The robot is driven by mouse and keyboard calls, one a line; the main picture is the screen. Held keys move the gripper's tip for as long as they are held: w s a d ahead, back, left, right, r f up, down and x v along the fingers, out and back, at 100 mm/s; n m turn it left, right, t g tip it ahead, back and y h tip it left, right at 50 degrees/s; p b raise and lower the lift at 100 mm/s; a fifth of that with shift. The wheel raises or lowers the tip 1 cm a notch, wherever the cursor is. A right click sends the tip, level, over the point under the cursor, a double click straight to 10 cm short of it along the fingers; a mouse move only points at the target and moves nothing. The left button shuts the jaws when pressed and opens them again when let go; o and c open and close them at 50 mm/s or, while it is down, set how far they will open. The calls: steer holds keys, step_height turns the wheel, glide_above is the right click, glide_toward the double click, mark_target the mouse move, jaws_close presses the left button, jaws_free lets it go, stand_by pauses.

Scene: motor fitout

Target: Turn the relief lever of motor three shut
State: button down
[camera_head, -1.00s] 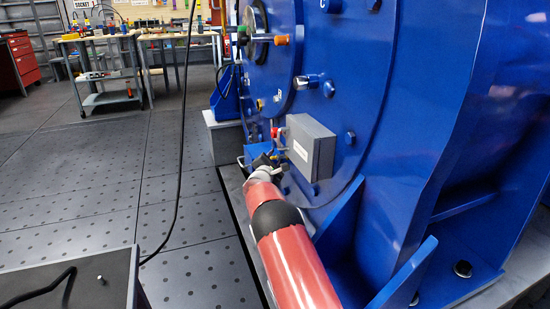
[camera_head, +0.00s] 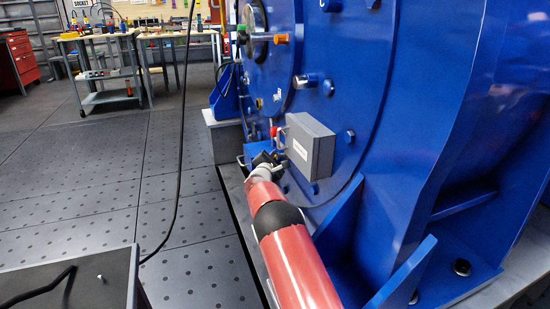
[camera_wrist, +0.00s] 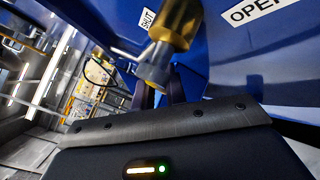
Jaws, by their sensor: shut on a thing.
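The blue motor (camera_head: 345,60) fills the right of the head view. My gripper (camera_head: 268,158) is at its lower left side, beside a grey box, and is small and partly hidden there. In the wrist view, the dark fingers of my gripper (camera_wrist: 167,92) are shut on the relief lever (camera_wrist: 154,68), a grey piece below a brass cylinder (camera_wrist: 176,24). A SHUT label (camera_wrist: 147,18) is just left of the brass part. An OPEN label (camera_wrist: 258,10) is at the upper right. The fingertips and part of the lever are hidden.
The grey box (camera_head: 311,146) on the motor is close to the right of my gripper. A black cable (camera_head: 178,170) hangs at the left. A dark table (camera_head: 105,285) stands at the lower left. Open floor lies between it and the motor; workbenches (camera_head: 100,70) are far back.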

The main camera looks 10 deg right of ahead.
steer(key=shift+f+t+b, duration=0.3)
steer(key=shift+b, duration=1.45)
steer(key=m+t+b, duration=0.1)
steer(key=b, duration=0.3)
steer(key=shift+w+r+h, duration=0.15)
steer(key=shift+h, duration=0.25)
steer(key=shift+w+r+m+t+h+b, duration=0.1)
steer(key=shift+r+m+t+h+b, duration=0.4)
steer(key=shift+m+b, duration=0.25)
steer(key=shift+r+m+t+h, duration=0.45)
steer(key=shift+m+h, duration=0.35)
steer(key=shift+m, duration=0.25)
steer(key=c, duration=1.4)
jaws_free()
steer(key=shift+r, duration=0.1)
steer(key=shift+c, duration=0.2)
steer(key=shift+a, duration=0.1)
